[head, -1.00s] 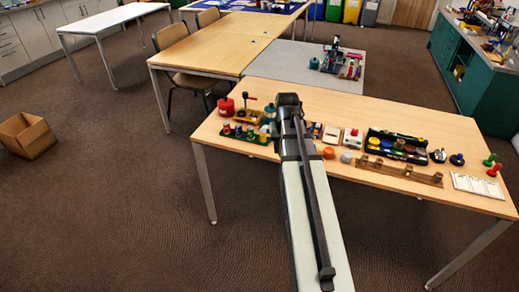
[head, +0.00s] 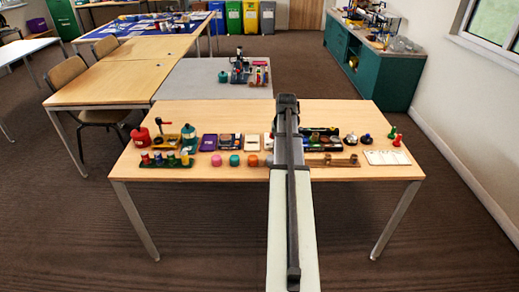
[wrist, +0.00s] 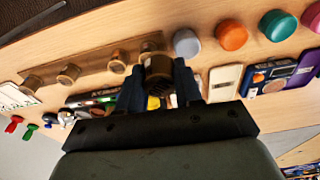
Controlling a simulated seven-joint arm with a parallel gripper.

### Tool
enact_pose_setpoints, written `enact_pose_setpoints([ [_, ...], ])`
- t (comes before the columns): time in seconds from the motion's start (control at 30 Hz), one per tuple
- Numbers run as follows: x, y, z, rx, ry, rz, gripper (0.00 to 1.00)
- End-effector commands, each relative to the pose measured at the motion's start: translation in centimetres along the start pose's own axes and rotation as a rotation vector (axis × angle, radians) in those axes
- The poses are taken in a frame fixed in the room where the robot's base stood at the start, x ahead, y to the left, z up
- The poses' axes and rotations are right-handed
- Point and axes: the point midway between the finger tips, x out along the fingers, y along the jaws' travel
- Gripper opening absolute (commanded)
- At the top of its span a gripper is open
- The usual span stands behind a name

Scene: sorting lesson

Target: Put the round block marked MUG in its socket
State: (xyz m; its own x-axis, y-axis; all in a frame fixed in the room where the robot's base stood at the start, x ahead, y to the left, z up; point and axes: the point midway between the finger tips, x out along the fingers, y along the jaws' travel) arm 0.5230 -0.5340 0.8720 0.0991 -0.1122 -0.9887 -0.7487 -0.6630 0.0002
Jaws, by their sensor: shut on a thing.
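My gripper (wrist: 160,88) is shut on a brown round block (wrist: 158,68) in the wrist view. I cannot read a mark on it. Just behind it is the end of a wooden rail (wrist: 92,68) with several round wooden pieces in a row; one piece (wrist: 150,46) is partly covered by the held block. I cannot tell whether block and rail touch. The rail also shows in the head view (head: 340,162), where my arm hides the gripper and the rail's left end. No MUG lettering is legible in either view.
Grey (wrist: 186,42), orange (wrist: 231,35), teal (wrist: 278,25) and pink (head: 217,160) round pieces line the front of the table (head: 225,178). A black tray, a white card (head: 387,158) and red and green pawns (head: 397,141) are near the rail.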

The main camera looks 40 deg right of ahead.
Motion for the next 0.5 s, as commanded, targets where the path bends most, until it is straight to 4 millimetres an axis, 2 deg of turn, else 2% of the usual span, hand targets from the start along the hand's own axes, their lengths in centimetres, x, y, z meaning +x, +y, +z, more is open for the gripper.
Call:
enact_pose_setpoints([
  [0.03, 0.2, 1.9, -1.0, 0.027, 0.000, 0.004, 0.06],
  [0.5, 1.7, 18.8, -7.2, 0.211, 0.000, 0.032, 0.06],
])
